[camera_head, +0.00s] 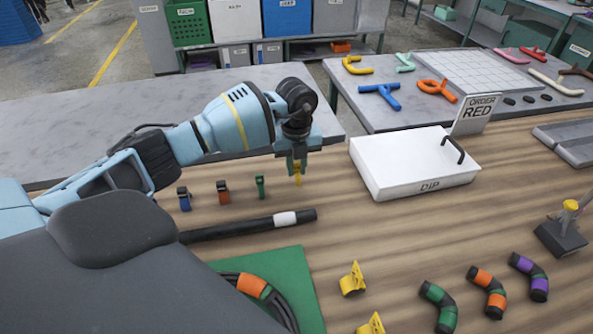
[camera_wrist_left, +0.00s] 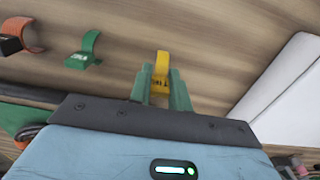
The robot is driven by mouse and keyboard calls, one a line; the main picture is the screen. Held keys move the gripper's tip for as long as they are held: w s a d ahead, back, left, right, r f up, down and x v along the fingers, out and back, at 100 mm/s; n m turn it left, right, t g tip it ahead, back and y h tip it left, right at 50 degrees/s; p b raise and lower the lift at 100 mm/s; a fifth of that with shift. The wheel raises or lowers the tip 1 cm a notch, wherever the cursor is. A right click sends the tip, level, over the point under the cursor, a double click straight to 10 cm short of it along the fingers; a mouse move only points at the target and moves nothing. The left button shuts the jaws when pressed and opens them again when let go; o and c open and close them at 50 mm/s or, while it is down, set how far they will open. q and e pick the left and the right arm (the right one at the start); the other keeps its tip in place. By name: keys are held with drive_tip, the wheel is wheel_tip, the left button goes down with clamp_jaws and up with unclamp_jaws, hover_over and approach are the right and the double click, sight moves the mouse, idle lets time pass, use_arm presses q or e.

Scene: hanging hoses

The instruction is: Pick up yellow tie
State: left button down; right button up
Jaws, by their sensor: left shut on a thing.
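The yellow tie (camera_head: 297,172) is a small strap at the right end of a row of ties on the wooden table. My left gripper (camera_head: 297,166) points down over it and is shut on it. In the left wrist view the yellow tie (camera_wrist_left: 161,68) shows between the two green fingertips (camera_wrist_left: 160,85), with dark print on it. I cannot tell whether it touches the table. My right gripper is not in view.
Green (camera_head: 260,187), orange (camera_head: 223,192) and blue (camera_head: 184,198) ties stand left of the gripper. A black hose (camera_head: 247,227) with a white band lies in front. A white DIP box (camera_head: 414,165) stands to the right. Yellow clips (camera_head: 352,279) and curved hoses (camera_head: 438,306) lie nearer.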

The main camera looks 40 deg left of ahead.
use_arm(q)
drive_tip(key=shift+r, duration=0.85)
drive_tip(key=s+d, duration=0.3)
drive_tip(key=d, duration=0.1)
drive_tip(key=s+d, duration=0.4)
drive_tip(key=s+d+r, duration=0.1)
drive_tip(key=s+d, duration=0.2)
drive_tip(key=d, duration=0.1)
drive_tip(key=shift+s+d, duration=0.15)
drive_tip(key=c, duration=1.9)
unclamp_jaws()
clamp_jaws()
drive_tip(key=shift+p, duration=0.3)
